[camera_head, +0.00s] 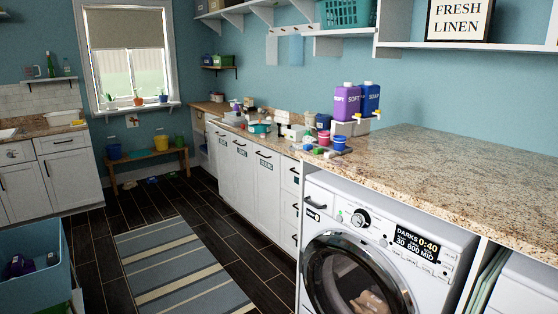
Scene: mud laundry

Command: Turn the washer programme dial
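The white front-loading washer (432,290) stands under the granite counter at the lower right. Its programme dial (360,218) is a round silver knob with a dark rim, on the panel above the door. The round door (350,275) looks shut, with a light-coloured item visible behind the glass. The lower part of the washer is cut off by the frame edge. My gripper is not in view.
The granite counter (450,165) overhangs the washer. A striped rug (180,262) lies on the dark floor left of the washer. A blue bin (35,245) stands at the lower left.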

